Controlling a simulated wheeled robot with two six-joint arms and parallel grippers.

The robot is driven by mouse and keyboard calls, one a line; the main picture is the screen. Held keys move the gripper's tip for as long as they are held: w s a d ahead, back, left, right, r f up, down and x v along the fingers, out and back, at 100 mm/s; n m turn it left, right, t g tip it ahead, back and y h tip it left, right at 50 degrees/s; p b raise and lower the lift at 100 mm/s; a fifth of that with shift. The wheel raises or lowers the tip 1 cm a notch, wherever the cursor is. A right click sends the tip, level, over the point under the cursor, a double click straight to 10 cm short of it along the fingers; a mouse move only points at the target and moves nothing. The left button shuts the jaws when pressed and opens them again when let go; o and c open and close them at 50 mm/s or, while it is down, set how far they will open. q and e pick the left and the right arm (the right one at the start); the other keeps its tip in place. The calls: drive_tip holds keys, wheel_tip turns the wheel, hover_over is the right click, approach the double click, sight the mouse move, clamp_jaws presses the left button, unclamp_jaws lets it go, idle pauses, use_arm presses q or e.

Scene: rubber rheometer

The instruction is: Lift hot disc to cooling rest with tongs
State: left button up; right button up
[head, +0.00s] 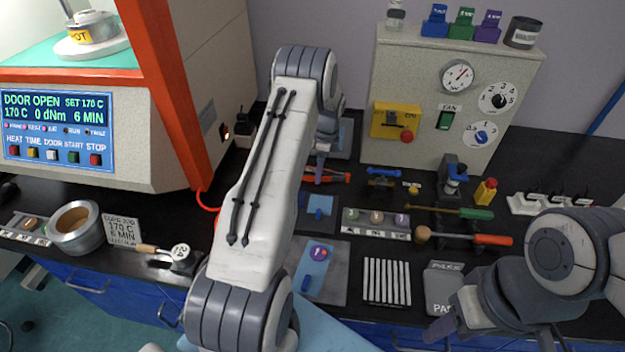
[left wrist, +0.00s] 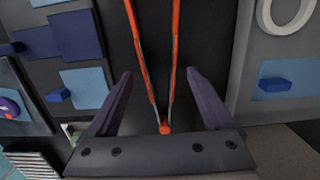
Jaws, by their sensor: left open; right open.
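The tongs (head: 327,178) have orange-red arms and lie on the dark bench behind my left arm. In the left wrist view the tongs (left wrist: 164,128) run between my left gripper's fingers, their joined end close to the palm. My left gripper (head: 319,160) is open above them; its spread fingers (left wrist: 158,76) show clear gaps on both sides. A white-slatted rack (head: 387,282), perhaps the cooling rest, stands at the front of the bench. A purple disc (head: 319,252) lies on a blue sheet; I cannot tell whether it is the hot disc. My right gripper (head: 495,335) is open at the lower right.
A tray of several small discs (head: 375,232), a green-handled tool (head: 477,213) and an orange-handled tool (head: 492,240) lie right of my left arm. A grey control box (head: 430,130) stands behind. The rheometer (head: 150,165), its display reading DOOR OPEN, stands left.

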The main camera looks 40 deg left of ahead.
use_arm(q)
drive_tip(key=shift+a+f, duration=0.1)
drive_tip(key=shift+f, duration=0.7)
drive_tip(key=c, duration=0.7)
drive_tip(key=shift+r, duration=0.2)
wheel_tip(320, 180, up, 12)
drive_tip(key=p, duration=0.8)
drive_tip(key=shift+f, duration=0.15)
